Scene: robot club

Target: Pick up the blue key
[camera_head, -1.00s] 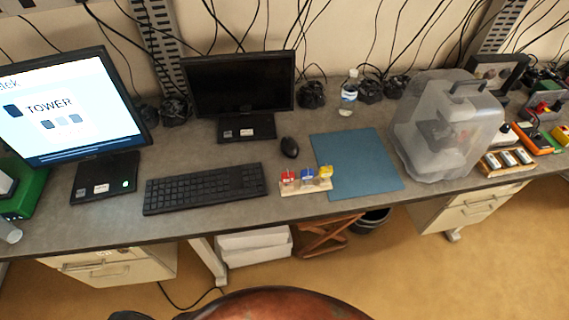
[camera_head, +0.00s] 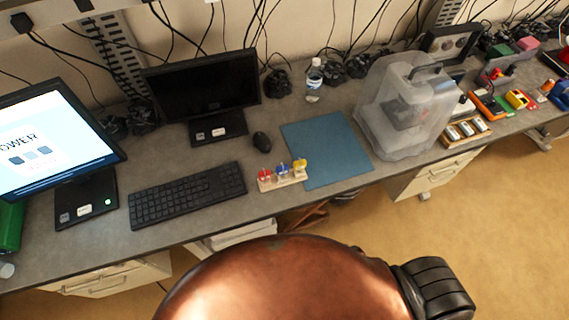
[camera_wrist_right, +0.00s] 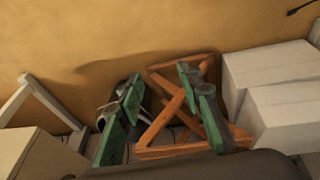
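The blue key (camera_head: 283,168) stands in a small light wooden holder (camera_head: 269,187) near the front edge of the desk. It is between a red key (camera_head: 264,174) on its left and a yellow key (camera_head: 300,165) on its right. The keys are small here, so their exact shape is unclear. My right gripper (camera_wrist_right: 160,80) shows in the right wrist view, its green-sided fingers apart with nothing between them. It points toward the floor area below desk height, and no key shows in that view. My left gripper is not in view.
The desk holds a keyboard (camera_head: 187,194), a mouse (camera_head: 261,142), a blue mat (camera_head: 328,150), a bottle (camera_head: 314,80), and a translucent covered machine (camera_head: 405,105). A wooden folding frame (camera_wrist_right: 165,118) and white boxes (camera_wrist_right: 285,95) are below. Bare desk lies in front of the keyboard.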

